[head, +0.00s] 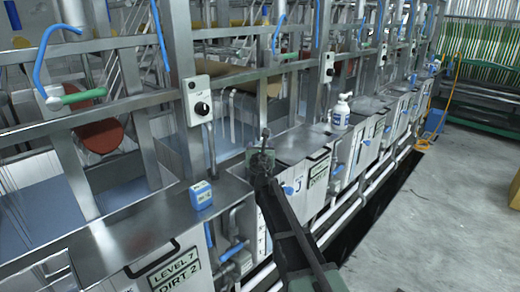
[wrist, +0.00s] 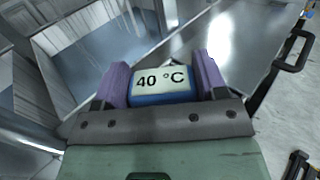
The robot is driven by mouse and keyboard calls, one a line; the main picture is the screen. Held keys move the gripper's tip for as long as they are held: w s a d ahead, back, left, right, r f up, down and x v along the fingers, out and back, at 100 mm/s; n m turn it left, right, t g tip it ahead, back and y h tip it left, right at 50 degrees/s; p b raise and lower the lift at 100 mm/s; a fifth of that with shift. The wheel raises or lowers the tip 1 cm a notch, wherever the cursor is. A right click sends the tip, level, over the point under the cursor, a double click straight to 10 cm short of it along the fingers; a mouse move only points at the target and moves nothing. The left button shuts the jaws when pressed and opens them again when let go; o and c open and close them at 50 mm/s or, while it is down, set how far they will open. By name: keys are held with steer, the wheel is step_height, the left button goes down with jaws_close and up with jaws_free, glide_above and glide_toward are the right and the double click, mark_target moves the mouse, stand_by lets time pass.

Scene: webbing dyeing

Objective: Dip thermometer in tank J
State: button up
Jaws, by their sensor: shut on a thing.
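My gripper (wrist: 158,84) has its purple fingers closed on the sides of the thermometer (wrist: 163,86), a blue box with a white face reading "40 °C". In the head view my gripper (head: 261,158) is over the steel ledge beside the row of tanks; the held thermometer cannot be made out there. A panel (head: 299,185) below and right of the gripper seems to carry a letter J, partly behind my arm. In the wrist view, an open tank (wrist: 45,75) lies left of the thermometer and a steel ledge (wrist: 190,40) beyond it.
A white bottle (head: 341,111) stands farther along. Steel posts, a control box (head: 197,98) and blue hooked pipes rise around the tanks. The floor (head: 430,215) at right is mostly clear.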

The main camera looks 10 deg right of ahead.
steer(key=shift+r, duration=0.1)
stand_by(0.7)
step_height(320, 180, up, 20)
steer(key=p, duration=2)
